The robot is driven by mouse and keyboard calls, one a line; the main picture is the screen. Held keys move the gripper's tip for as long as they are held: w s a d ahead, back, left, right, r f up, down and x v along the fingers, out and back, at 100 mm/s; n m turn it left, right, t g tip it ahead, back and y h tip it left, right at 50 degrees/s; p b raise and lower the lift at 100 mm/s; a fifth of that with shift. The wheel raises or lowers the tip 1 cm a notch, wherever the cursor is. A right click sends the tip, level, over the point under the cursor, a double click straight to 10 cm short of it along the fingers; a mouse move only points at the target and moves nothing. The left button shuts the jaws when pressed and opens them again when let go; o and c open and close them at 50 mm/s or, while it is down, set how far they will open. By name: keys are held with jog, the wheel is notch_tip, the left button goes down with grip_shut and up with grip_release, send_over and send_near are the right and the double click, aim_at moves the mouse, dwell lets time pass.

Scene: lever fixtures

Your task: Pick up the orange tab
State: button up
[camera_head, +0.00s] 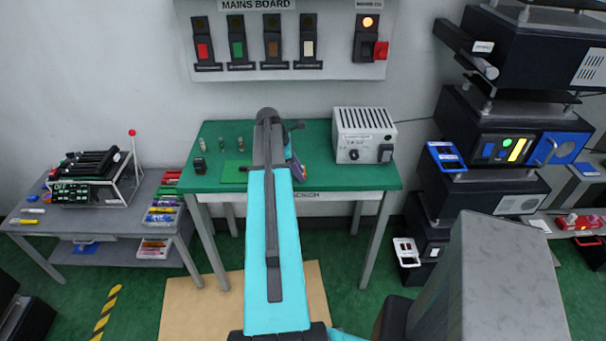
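I cannot pick out an orange tab for certain. A small bluish piece with an orange-red edge (298,170) shows just right of my arm over the green-topped table (360,180); I cannot tell what it is. My arm reaches forward over this table and hides its middle. A dark part near my gripper (294,126) shows at the arm's far end; the fingers are hidden or too small to see, and so is anything between them.
Several small pegs (222,144), a black block (199,165) and a green plate (235,173) are left on the table. A white switch box (364,134) stands at right. A mains board (290,45) hangs behind. A grey bench (110,215) is left, stacked dark machines (515,120) right.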

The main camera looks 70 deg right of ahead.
grip_shut()
jog(key=shift+r, duration=0.2)
dwell(0.3)
jog(key=shift+r+b, duration=0.9)
jog(key=shift+r, duration=0.6)
jog(key=s+a+r+b, duration=0.1)
jog(key=s+b, duration=0.3)
jog(key=s, duration=1.2)
jog(key=shift+a+r, duration=0.3)
jog(key=shift+a, duration=0.15)
